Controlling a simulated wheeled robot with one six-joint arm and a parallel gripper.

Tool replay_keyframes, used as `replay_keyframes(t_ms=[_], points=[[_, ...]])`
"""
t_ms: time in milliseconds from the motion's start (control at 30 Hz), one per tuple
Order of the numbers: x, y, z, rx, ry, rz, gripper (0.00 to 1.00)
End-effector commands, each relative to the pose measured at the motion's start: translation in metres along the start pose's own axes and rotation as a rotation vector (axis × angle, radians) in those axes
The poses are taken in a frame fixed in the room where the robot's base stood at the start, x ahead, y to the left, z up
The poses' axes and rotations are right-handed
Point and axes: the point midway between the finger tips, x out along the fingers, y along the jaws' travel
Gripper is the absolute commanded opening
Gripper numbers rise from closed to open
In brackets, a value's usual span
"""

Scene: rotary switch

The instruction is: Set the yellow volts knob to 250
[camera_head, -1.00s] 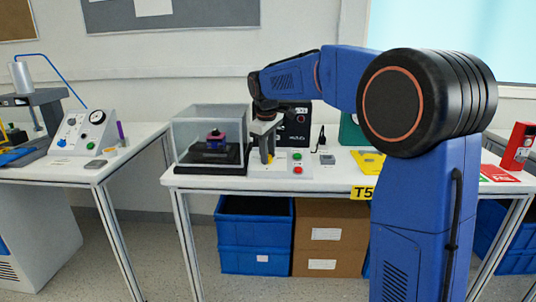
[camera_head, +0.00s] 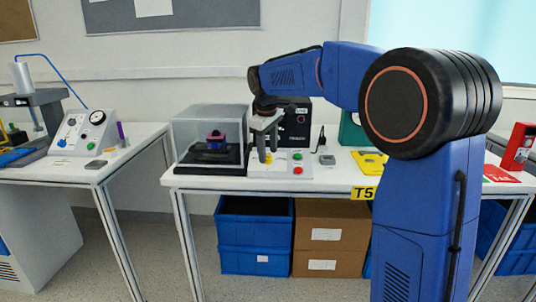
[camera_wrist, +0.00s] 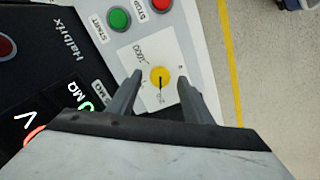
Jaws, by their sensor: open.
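The yellow volts knob (camera_wrist: 160,77) sits on a white dial plate (camera_wrist: 150,55) in the wrist view, with a dark pointer line running down from its middle. The plate carries a 1000 mark above left of the knob; another mark below it is too blurred to read surely. My gripper (camera_wrist: 160,76) is open, one finger on each side of the knob, with gaps showing. I cannot tell how far above the panel the fingertips are. In the head view my gripper (camera_head: 267,153) points down over the panel, and the yellow knob (camera_head: 268,159) shows between its fingers.
Green START (camera_wrist: 119,18) and red STOP (camera_wrist: 160,4) buttons lie close above the dial. A black Halbrix instrument (camera_wrist: 60,60) stands beside the panel. In the head view a clear-covered box (camera_head: 209,140) stands just left of my gripper, and a yellow plate (camera_head: 370,163) lies to the right.

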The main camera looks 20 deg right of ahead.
Motion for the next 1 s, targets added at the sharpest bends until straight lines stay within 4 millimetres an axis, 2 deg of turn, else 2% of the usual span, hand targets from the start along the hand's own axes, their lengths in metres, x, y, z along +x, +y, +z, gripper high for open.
replay_keyframes(t_ms=[600,800,1000], points=[[-0.121,0.0,-0.001,-0.001,0.003,0.001,0.46],[-0.147,0.0,0.0,-0.001,0.001,0.0,0.46],[-0.157,0.0,0.0,0.0,0.001,0.0,0.46]])
